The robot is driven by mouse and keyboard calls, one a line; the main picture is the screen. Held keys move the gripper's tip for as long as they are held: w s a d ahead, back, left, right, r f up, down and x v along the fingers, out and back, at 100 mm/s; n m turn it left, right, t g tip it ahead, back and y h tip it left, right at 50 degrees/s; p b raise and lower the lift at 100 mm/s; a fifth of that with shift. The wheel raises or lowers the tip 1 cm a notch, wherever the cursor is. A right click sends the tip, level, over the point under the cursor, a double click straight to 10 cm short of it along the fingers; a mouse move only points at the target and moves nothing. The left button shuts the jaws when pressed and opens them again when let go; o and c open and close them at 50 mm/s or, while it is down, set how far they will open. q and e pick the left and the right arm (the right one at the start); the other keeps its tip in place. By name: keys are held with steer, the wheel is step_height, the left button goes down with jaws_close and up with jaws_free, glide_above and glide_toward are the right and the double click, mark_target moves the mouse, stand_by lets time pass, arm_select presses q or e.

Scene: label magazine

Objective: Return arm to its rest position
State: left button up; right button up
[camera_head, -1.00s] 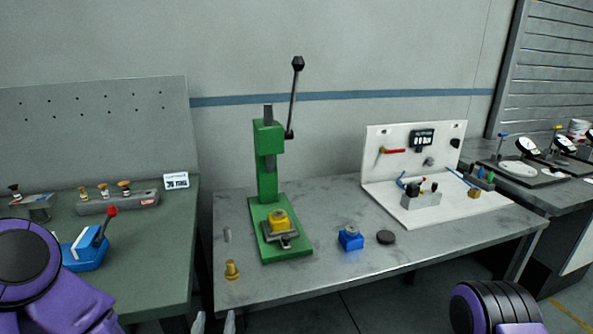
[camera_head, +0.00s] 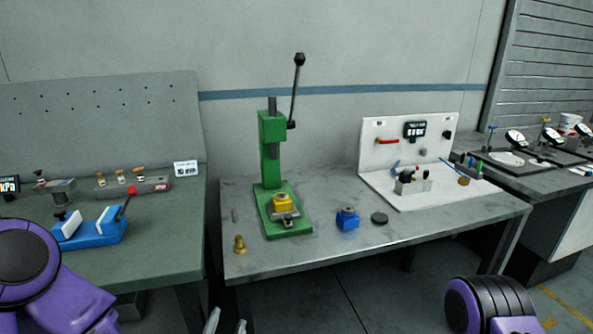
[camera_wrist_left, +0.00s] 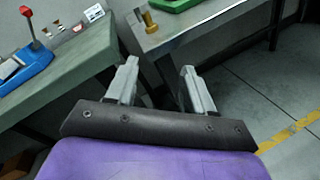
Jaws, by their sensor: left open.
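My left gripper (camera_head: 227,323) shows at the bottom edge of the head view, with only its fingertips in the picture. In the left wrist view its two grey fingers (camera_wrist_left: 160,85) stand apart with nothing between them, in front of the table edges and the floor. My left arm (camera_head: 50,285), purple, comes in from the lower left. Another purple and black part of my body (camera_head: 490,305) shows at the lower right. No right gripper fingers are in view.
The grey bench (camera_head: 300,270) carries a green press (camera_head: 271,165), a brass piece (camera_head: 239,245), a blue block (camera_head: 347,218), a black disc (camera_head: 379,218) and a white panel fixture (camera_head: 375,128). A green table (camera_head: 165,270) with a blue vise (camera_head: 95,232) stands left. Open floor lies in front.

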arm_select(q)
steer(key=s+a+f+m+g, duration=0.3)
steer(key=s+f+m+g, duration=0.1)
steer(key=f+m, duration=0.45)
steer(key=s+a+f+m+g, duration=0.2)
steer(key=s+f+m+g, duration=0.25)
steer(key=f+m, duration=0.4)
steer(key=s+a+f+m+g+y, duration=0.1)
steer(key=s+a+f+m+g, duration=0.1)
steer(key=s+a+f, duration=0.2)
steer(key=s+a+f+m+g+y, duration=0.2)
steer(key=s+a, duration=0.4)
steer(key=s, duration=0.5)
step_height(320, 180, down, 3)
steer(key=shift+a+r+m+g, duration=0.2)
steer(key=shift+a+m+g, duration=0.25)
steer(key=shift+m, duration=0.35)
